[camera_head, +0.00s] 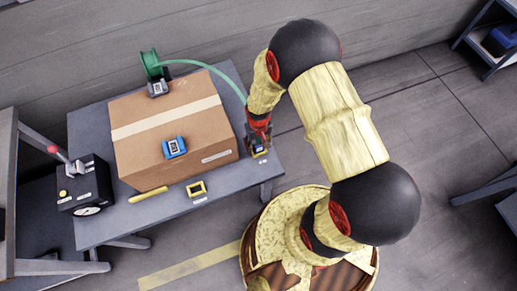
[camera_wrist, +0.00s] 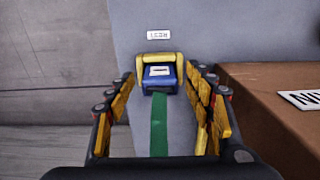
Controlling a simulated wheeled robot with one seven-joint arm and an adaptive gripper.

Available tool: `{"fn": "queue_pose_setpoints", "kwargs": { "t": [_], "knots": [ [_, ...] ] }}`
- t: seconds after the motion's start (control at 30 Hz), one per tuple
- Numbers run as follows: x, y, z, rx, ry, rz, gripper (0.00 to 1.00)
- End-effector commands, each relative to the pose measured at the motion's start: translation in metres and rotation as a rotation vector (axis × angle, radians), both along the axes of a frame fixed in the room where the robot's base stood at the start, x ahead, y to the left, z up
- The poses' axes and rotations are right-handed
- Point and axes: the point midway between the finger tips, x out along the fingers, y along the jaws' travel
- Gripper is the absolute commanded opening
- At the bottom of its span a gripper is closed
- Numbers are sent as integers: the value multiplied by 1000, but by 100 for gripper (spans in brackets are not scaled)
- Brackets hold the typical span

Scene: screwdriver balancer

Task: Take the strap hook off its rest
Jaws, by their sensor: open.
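The strap hook (camera_wrist: 160,73) is a blue block with a white label, at the end of a green strap (camera_wrist: 159,125) in the wrist view. It sits in a yellow bracket, its rest (camera_wrist: 160,57), on the grey table. My gripper (camera_wrist: 166,82) is open, with its fingers to the left and right of the hook and strap. I cannot tell whether they touch it. In the head view my gripper (camera_head: 257,139) is low at the table's right end and mostly hides the hook. The green strap (camera_head: 215,68) arcs there from a green reel (camera_head: 150,64).
A taped cardboard box (camera_head: 132,138) fills much of the table (camera_head: 92,233), with a blue buckle-like piece (camera_head: 174,147) on it. A yellow frame (camera_head: 197,188) and yellow stick (camera_head: 148,194) lie in front. A black device with a gauge (camera_head: 84,185) stands left.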

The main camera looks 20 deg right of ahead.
Motion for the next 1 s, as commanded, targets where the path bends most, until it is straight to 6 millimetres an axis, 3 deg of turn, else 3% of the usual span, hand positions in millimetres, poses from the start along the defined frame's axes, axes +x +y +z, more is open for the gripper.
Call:
{"fn": "queue_pose_setpoints", "kwargs": {
  "t": [0.17,1.0],
  "knots": [
    [1,0,1,0,-2,0,53],
    [1,0,1,0,-1,0,5]
  ]
}}
